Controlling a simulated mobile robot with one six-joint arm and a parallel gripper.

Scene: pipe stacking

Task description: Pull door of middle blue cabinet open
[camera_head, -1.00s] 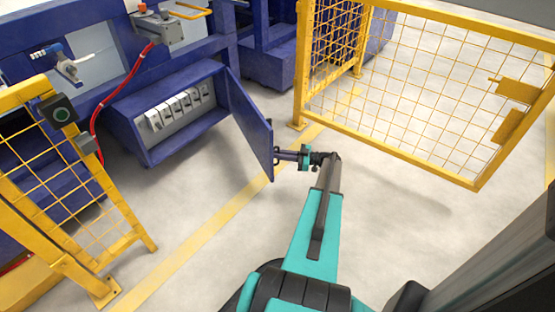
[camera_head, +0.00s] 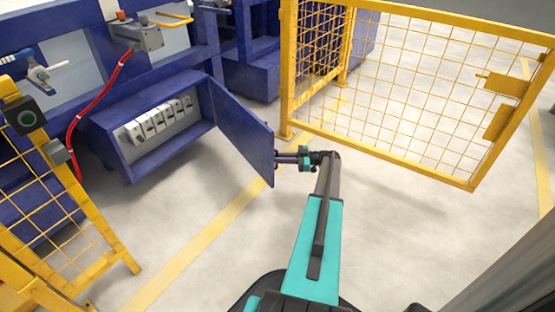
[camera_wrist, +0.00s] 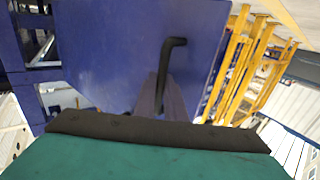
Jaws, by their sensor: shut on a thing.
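The middle blue cabinet (camera_head: 112,150) is low, with its front open and several white switch units (camera_head: 160,120) inside. Its blue door (camera_head: 240,132) is hinged on the right side and stands swung well out. My gripper (camera_head: 280,158) is at the door's free edge, on its outer face. In the wrist view, the blue door panel (camera_wrist: 110,60) fills much of the picture, with a black bent handle (camera_wrist: 170,60) on it. My gripper's fingers (camera_wrist: 155,98) are shut on the handle's lower part; the exact contact is partly hidden.
A yellow mesh gate (camera_head: 420,90) stands open at the right, near my arm. Another yellow fence (camera_head: 80,200) is at the left. A red cable (camera_head: 95,100) runs down beside the cabinet. The floor before the cabinet is clear.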

